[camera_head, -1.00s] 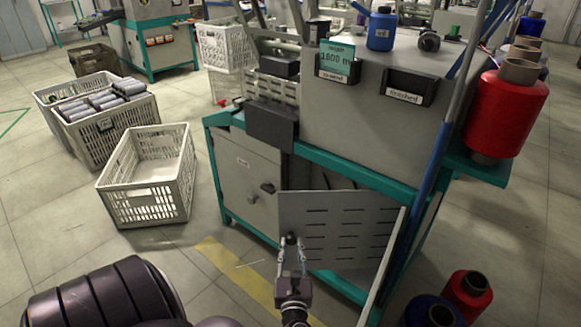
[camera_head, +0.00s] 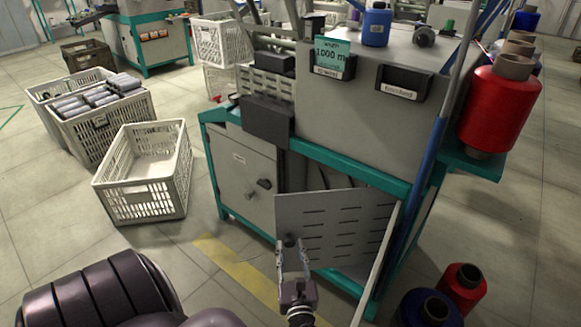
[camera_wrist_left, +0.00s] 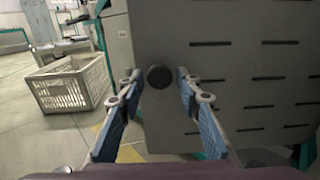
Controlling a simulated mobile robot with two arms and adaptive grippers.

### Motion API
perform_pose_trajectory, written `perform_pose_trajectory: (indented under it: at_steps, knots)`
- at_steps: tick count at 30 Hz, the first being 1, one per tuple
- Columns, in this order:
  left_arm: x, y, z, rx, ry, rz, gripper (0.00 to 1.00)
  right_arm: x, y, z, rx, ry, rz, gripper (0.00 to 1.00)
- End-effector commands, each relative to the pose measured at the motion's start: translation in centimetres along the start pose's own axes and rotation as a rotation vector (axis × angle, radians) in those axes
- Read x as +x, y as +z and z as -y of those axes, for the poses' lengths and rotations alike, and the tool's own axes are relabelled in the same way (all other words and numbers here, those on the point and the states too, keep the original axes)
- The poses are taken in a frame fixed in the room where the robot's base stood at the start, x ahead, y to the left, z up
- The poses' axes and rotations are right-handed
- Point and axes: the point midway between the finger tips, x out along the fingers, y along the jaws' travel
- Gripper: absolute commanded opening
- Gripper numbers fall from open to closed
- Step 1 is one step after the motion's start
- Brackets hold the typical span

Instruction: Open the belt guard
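The belt guard (camera_head: 335,226) is a grey slotted panel on the lower front of the teal-framed machine. It stands swung out at an angle, with a dark gap behind its top edge. In the left wrist view the panel (camera_wrist_left: 250,75) fills the right side, with a round black knob (camera_wrist_left: 160,76) near its left edge. My left gripper (camera_head: 290,262) is in front of the knob. In the wrist view its blue-padded fingers (camera_wrist_left: 158,88) are spread to either side of the knob, apart from it. My right gripper is not in view.
A grey cabinet door (camera_head: 240,178) with a dark handle is left of the guard. An empty white crate (camera_head: 145,180) stands on the floor at left. Red (camera_head: 463,288) and blue (camera_head: 425,310) spools stand on the floor at right.

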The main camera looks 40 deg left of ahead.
Motion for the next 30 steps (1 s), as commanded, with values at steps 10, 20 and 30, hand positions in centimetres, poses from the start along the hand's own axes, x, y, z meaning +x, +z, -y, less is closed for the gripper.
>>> perform_pose_trajectory:
  at_steps: [10, 20, 30]
  knots:
    - [0.0, 0.0, 0.0, 0.0, 0.0, -0.001, 0.42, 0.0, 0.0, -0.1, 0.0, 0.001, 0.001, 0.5]
    - [0.0, 3.6, 0.0, -0.006, 0.0, 0.0, 0.42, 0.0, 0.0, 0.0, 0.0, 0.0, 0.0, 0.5]
    - [0.0, 8.8, 0.0, -0.003, 0.0, -0.001, 0.42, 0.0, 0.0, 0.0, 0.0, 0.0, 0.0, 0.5]
